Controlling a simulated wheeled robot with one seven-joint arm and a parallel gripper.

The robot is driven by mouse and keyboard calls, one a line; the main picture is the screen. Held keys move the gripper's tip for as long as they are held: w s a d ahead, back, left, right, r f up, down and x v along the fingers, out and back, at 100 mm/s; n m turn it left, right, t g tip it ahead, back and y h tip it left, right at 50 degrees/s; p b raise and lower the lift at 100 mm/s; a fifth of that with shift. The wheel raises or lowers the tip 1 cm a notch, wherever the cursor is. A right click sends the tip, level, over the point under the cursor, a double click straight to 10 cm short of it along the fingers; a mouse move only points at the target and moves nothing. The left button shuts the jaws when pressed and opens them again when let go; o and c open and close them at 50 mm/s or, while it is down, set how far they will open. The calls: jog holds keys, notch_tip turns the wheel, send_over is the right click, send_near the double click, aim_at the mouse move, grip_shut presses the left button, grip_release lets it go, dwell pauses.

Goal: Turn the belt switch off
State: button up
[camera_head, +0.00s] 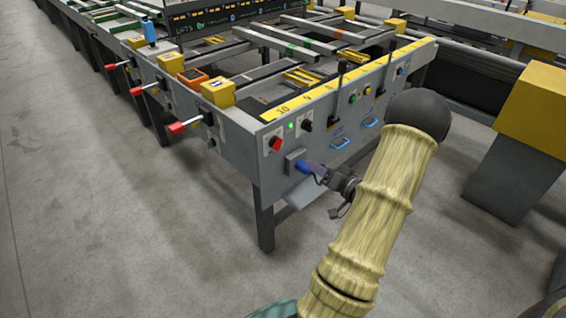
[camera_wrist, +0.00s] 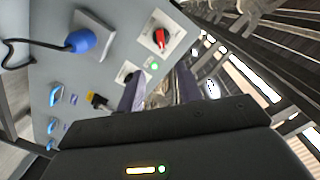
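Two rotary switches sit on the grey end panel. One has a red knob (camera_head: 275,143) on a pale plate; the wrist view shows it at top centre (camera_wrist: 160,38). The other has a black knob (camera_head: 306,126); it shows at mid-left in the wrist view (camera_wrist: 128,73). A small green lamp (camera_head: 291,126) glows between them, also in the wrist view (camera_wrist: 153,65). I cannot read which is the belt switch. My gripper (camera_wrist: 160,85) is open and empty, its purple-grey fingers apart, before the panel.
A blue plug (camera_wrist: 80,42) with a black cable sits in a socket close to the red knob. Blue handles (camera_head: 341,144) and more buttons line the panel to the right. Red-tipped levers (camera_head: 185,126) stick out on the left side. Floor (camera_head: 100,220) in front is clear.

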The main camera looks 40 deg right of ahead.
aim_at(281, 145)
jog(key=shift+s+d+f+t, duration=0.15)
jog(key=shift+s+f+t, duration=0.1)
jog(key=shift+s, duration=0.25)
jog(key=shift+s+d+f+t, duration=0.1)
jog(key=shift+s+f+t, duration=0.1)
jog(key=shift+s, duration=0.25)
jog(key=shift+w, duration=0.1)
jog(key=w+b, duration=0.1)
jog(key=w, duration=0.4)
jog(key=w+a+b, duration=0.1)
jog(key=w, duration=0.5)
jog(key=w+b, duration=0.1)
jog(key=w, duration=0.5)
jog(key=shift+w+a+b, duration=0.15)
jog(key=shift+b, duration=0.15)
jog(key=shift+c, duration=0.3)
grip_shut()
